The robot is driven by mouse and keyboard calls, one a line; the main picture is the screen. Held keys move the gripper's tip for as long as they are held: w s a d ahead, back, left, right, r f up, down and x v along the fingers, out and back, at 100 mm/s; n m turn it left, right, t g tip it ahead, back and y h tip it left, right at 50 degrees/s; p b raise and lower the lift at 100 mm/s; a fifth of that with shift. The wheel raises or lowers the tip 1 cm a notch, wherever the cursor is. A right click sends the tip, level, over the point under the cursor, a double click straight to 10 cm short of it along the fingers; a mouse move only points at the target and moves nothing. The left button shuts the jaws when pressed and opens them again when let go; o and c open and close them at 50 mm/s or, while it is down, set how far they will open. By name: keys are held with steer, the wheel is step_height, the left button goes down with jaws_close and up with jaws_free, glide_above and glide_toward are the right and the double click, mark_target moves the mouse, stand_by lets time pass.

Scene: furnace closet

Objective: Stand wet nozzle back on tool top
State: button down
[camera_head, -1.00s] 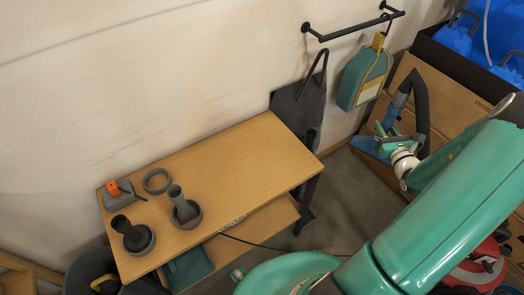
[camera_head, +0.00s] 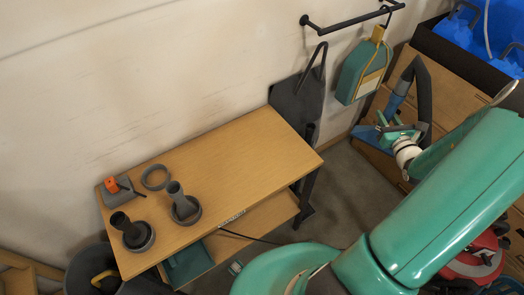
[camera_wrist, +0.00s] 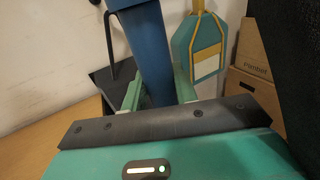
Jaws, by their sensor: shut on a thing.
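The wet nozzle is blue, with a wide flat foot (camera_head: 374,139) and a dark curved tube (camera_head: 424,88) on its neck. My gripper (camera_head: 397,131) is shut on it and holds it in the air, right of the table. In the wrist view its blue neck (camera_wrist: 145,45) stands between my two fingers (camera_wrist: 160,92). The wooden tool top (camera_head: 235,150) is well left of the gripper. On it are an empty dark ring (camera_head: 156,177), a grey nozzle (camera_head: 178,195) in a ring holder, and a black nozzle (camera_head: 125,226) in another.
A grey block with an orange part (camera_head: 113,187) sits at the tool top's back left. The right half of the tool top is clear.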

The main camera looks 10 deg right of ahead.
mark_target(393, 112)
steer(key=shift+w+r, duration=0.1)
steer(key=shift+r, duration=1.65)
